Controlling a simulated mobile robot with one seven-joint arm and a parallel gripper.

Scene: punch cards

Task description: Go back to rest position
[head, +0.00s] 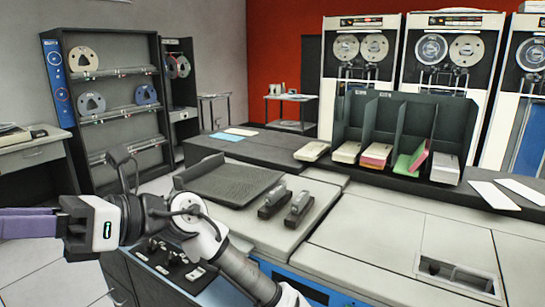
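My gripper (28,223) is at the left edge of the head view, at the end of my arm, which stretches left across the lower left of the picture. Its purple fingers are seen from the side and run to the picture's edge. The gap between them does not show clearly, so I cannot tell if it is open or shut. No held object is visible. The gripper appears in front of the floor, left of the card machine (365,240).
A black ribbed tray (228,182) and two small dark-and-grey blocks (286,203) are on the machine top. A dark sorter rack (405,130) holds card stacks in several slots. A tape shelf (112,105) stands at the back left. Open floor shows at lower left.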

